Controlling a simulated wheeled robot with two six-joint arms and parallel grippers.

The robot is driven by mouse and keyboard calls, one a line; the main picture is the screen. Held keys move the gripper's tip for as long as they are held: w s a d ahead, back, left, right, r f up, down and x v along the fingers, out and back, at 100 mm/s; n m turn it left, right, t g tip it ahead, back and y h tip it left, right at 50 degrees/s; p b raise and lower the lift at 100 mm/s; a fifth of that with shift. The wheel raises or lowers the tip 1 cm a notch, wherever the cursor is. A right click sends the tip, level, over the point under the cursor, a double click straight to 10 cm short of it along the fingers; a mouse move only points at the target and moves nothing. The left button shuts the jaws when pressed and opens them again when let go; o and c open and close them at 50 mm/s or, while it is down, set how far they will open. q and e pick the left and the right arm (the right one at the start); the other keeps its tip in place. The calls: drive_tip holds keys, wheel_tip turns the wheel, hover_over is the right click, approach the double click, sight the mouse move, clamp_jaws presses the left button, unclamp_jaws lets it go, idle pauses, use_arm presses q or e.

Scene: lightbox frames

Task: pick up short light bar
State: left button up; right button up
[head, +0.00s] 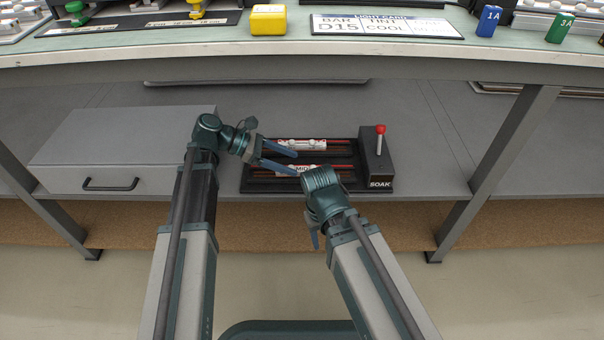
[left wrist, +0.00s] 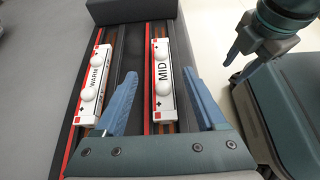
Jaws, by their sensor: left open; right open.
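Two short white light bars lie on the black SOAK rack (head: 350,188) on the shelf under the table. The front bar, marked MID (head: 303,170), also shows in the left wrist view (left wrist: 162,75). The other bar (head: 305,145) lies behind it; it reads WARM in the left wrist view (left wrist: 93,85). My left gripper (head: 292,161) is open over the rack, its fingers spread to either side of the MID bar in the left wrist view and holding nothing. My right gripper (head: 314,240) is open, low in front of the rack, mostly hidden by its wrist.
A red-knobbed lever (head: 380,137) stands at the rack's right end. A grey drawer box (head: 120,150) is left of my left arm. The table edge (head: 300,58) overhangs above, with a card sign (head: 385,26) and yellow block (head: 268,20) on top. The shelf right of the rack is clear.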

sight(297, 166)
use_arm(q)
drive_tip(key=b+x, duration=0.1)
drive_tip(key=x, duration=0.2)
drive_tip(key=shift+s+f, duration=0.15)
drive_tip(key=shift+f, duration=0.1)
drive_tip(key=shift+r, duration=0.1)
clamp_jaws()
